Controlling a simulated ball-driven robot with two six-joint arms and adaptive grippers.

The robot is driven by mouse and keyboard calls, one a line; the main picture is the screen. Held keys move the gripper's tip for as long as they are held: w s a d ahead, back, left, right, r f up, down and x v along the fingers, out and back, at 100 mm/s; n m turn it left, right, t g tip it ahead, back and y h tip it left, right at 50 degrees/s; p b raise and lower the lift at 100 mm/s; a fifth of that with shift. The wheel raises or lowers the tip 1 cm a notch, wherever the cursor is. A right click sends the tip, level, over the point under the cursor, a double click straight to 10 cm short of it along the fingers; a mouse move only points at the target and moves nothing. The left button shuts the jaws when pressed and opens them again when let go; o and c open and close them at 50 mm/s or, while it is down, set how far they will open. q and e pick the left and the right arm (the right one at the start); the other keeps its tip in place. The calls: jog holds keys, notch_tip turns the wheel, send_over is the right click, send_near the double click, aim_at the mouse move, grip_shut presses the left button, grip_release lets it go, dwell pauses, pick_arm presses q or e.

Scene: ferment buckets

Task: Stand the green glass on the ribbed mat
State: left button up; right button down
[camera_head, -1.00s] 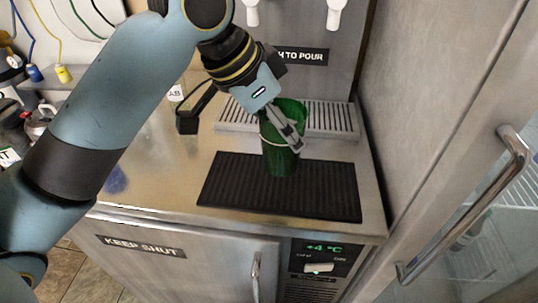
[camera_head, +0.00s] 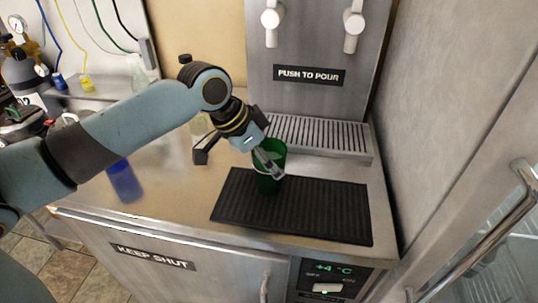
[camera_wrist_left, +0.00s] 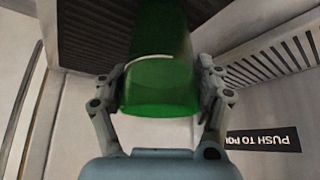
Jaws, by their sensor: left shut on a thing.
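The green glass (camera_head: 268,185) is upright at the back left part of the black ribbed mat (camera_head: 320,212) in the head view. Whether its base touches the mat or is just above it, I cannot tell. My left gripper (camera_head: 268,160) is shut on the glass, coming from the upper left. In the left wrist view the glass (camera_wrist_left: 160,85) sits between the two fingers (camera_wrist_left: 160,92), with the dark mat (camera_wrist_left: 100,35) beyond it. My right gripper is not in view.
A slotted drip tray (camera_head: 318,136) and a dispenser with a "PUSH TO POUR" sign (camera_head: 309,75) stand behind the mat. A blue cup (camera_head: 125,182) stands left on the steel counter (camera_head: 165,200). A fridge door handle (camera_head: 500,215) is at the right.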

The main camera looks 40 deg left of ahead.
pick_arm(q)
jog(key=o, duration=1.7)
jog(key=shift+c, duration=0.2)
jog(key=p+v, duration=0.1)
jog(key=v, duration=1.1)
